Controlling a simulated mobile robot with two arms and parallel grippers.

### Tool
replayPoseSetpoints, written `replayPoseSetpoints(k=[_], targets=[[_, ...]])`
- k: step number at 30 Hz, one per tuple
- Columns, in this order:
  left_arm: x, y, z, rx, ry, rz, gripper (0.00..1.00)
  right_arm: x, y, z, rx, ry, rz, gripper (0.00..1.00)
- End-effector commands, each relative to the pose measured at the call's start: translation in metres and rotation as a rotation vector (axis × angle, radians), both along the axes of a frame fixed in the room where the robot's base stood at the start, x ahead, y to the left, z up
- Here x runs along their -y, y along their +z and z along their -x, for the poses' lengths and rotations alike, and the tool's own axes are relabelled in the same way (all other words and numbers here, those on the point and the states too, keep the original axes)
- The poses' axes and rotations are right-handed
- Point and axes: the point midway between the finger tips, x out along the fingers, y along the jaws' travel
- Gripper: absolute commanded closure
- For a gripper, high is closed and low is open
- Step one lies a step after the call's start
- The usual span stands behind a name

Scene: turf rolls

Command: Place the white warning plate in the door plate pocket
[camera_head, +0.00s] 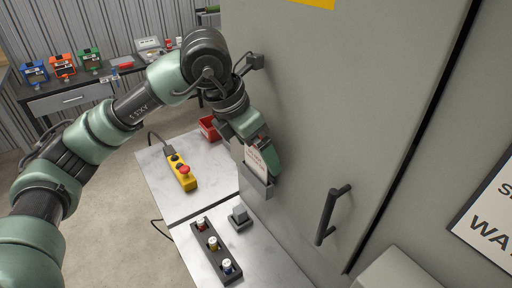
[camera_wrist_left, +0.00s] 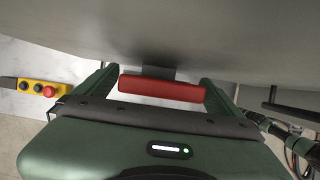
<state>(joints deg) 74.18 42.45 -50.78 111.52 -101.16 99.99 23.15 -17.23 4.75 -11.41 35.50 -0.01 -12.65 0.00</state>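The white warning plate (camera_head: 256,160) with red lettering is upright against the grey door, its lower part inside the grey plate pocket (camera_head: 257,186). In the left wrist view its red top edge (camera_wrist_left: 161,88) lies between the fingers. My left gripper (camera_head: 265,152) is at the plate, pointing down along the door. One finger lies along the plate's right side in the head view. In the left wrist view the fingers stand at either end of the red edge, close to it; whether they press on it is unclear. The pocket's inside is hidden. My right gripper is not in view.
A black door handle (camera_head: 330,215) juts out right of the pocket. Below stands a bench (camera_head: 157,181) with a yellow control box (camera_head: 181,172), a red bin (camera_head: 208,128), a black holder (camera_head: 216,251) and a small grey block (camera_head: 240,217). A wall sign (camera_head: 490,215) is at right.

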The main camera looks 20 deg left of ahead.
Motion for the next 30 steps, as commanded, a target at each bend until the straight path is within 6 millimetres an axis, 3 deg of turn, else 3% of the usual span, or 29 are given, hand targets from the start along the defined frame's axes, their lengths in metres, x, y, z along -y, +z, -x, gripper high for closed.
replayPoseSetpoints(k=[8, 10, 24, 30], targets=[[0.0, 0.006, 0.0, 0.0, 0.0, 0.0, 0.02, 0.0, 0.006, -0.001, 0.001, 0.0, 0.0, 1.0], [-0.002, 0.01, 0.002, 0.004, 0.002, 0.001, 0.02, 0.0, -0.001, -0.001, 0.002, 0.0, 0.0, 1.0], [-0.024, 0.096, 0.03, 0.003, 0.001, 0.002, 0.02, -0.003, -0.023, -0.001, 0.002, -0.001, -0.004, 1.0], [-0.028, 0.112, 0.036, 0.001, 0.0, -0.001, 0.02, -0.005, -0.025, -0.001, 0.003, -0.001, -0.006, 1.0]])
